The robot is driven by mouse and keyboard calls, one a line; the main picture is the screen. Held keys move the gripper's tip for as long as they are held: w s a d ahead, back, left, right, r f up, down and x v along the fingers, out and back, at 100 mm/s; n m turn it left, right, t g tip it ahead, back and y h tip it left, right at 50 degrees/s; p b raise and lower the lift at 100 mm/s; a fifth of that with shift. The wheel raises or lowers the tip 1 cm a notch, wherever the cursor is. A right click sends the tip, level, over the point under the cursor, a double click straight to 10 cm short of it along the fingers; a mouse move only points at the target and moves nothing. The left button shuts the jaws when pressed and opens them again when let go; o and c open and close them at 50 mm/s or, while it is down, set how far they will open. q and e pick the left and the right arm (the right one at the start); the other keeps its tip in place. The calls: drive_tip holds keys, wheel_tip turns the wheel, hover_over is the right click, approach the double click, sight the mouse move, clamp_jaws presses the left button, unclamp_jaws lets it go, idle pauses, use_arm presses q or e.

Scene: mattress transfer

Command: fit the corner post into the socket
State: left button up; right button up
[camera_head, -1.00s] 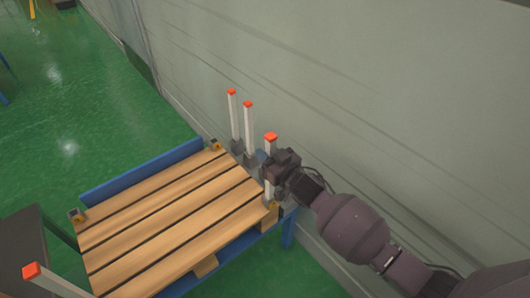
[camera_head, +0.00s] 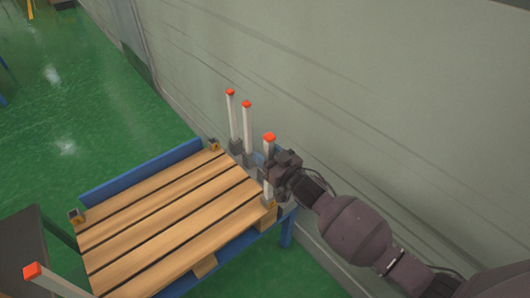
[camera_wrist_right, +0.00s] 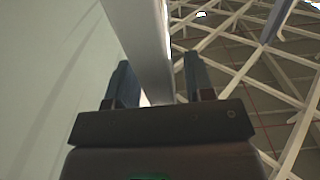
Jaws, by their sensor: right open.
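A pale corner post with a red top (camera_head: 269,155) stands near upright at the pallet's right corner. Its foot meets the corner bracket there, and I cannot tell how deep it sits in the socket (camera_head: 271,206). Other empty corner sockets show at the pallet's far corner (camera_head: 214,146) and left corner (camera_head: 77,216). My left gripper is out of view.
The slatted wooden pallet (camera_head: 170,215) rests on a blue frame (camera_head: 140,172). Two more red-topped posts (camera_head: 232,115) (camera_head: 248,130) stand in holders by the grey wall (camera_head: 350,90). Another post (camera_head: 50,280) rises at lower left, beside a dark panel (camera_head: 25,250).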

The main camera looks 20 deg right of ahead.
drive_tip(key=p+v, duration=0.1)
drive_tip(key=v, duration=1)
drive_tip(key=shift+p, duration=0.35)
drive_tip(key=s+d+f+m+g+h, duration=0.1)
drive_tip(key=s+f+g+h, duration=0.1)
drive_tip(key=s, duration=0.7)
drive_tip(key=s+d+f+g+h, duration=0.1)
drive_tip(key=s+f+g+h, duration=0.1)
drive_tip(key=s, duration=0.7)
drive_tip(key=s+d+f+m+g+h, duration=0.1)
drive_tip(key=s+f, duration=0.3)
drive_tip(key=s, duration=0.6)
drive_tip(key=shift+d+f+m+g+h, duration=0.35)
drive_tip(key=shift+d+g+h, duration=0.15)
drive_tip(key=shift+g, duration=0.4)
drive_tip(key=shift+s, duration=0.15)
